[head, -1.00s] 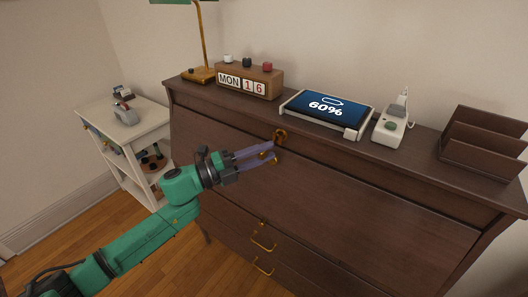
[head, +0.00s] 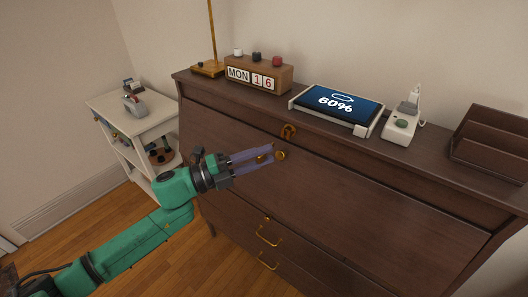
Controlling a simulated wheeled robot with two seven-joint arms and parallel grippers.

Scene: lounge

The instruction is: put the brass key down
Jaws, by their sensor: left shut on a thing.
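The brass key (head: 281,155) is small and gold-coloured. It sits between the fingers of my left gripper (head: 264,158), which is shut on it. A round end of the key sticks out past the fingertips, and part of it is hidden by the fingers. The gripper is in front of the dark wooden desk's (head: 350,205) sloping front, below and left of the brass keyhole plate (head: 289,130). I cannot tell how far the key is from the wood. My right gripper is not in view.
The desk top holds a lamp base (head: 207,69), a calendar block (head: 258,74), a tablet reading 60% (head: 336,104), a white plug device (head: 402,122) and a brown letter rack (head: 490,145). A white shelf unit (head: 135,130) stands at left. Brass drawer handles (head: 268,238) are below.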

